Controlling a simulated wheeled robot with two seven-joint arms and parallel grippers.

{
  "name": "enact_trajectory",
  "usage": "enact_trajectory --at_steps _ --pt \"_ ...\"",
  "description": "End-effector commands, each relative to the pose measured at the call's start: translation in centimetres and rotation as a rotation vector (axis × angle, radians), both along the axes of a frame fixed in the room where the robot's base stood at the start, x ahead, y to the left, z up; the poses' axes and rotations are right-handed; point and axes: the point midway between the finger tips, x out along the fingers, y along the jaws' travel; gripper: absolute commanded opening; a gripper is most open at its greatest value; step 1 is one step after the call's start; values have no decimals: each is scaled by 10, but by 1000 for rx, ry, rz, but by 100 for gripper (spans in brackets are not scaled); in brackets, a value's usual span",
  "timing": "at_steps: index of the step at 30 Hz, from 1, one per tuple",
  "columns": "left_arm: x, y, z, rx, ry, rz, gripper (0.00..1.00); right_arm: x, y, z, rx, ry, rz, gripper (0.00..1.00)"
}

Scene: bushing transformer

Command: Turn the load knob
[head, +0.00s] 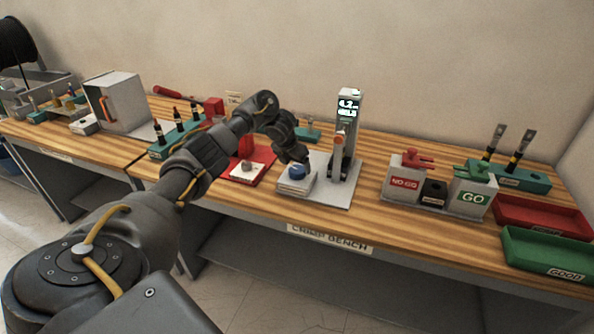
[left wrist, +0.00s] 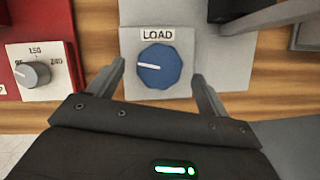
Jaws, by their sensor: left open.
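The load knob (left wrist: 159,66) is a round blue knob with a white pointer line, under a LOAD label (left wrist: 157,34) in the left wrist view. The pointer points left. In the head view the blue knob (head: 297,172) sits on a small white block on the grey plate of the crimp bench. My left gripper (left wrist: 162,82) is open, with one finger on each side of the knob's lower part. I see gaps between the fingers and the knob. In the head view the gripper is just above and behind the knob, and its fingertips are hard to make out. My right gripper is not in view.
A grey dial with numbers (left wrist: 33,74) is on a red unit to the left. A tall grey post with a display (head: 347,112) stands right of the knob. NO-GO (head: 405,183) and GO (head: 472,197) boxes and red and green trays (head: 548,252) are farther right.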

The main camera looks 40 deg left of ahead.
Motion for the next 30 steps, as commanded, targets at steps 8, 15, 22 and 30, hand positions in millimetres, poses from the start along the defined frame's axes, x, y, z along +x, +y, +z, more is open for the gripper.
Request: enact_trajectory --at_steps 8,15,22,30 --pt "10 1 -23 0 1 0 79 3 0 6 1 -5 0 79" --pt "11 1 -25 1 -1 0 79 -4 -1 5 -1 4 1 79" --pt "11 1 -25 0 -1 0 56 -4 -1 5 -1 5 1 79" --pt "11 1 -25 1 -1 1 34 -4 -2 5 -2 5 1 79"
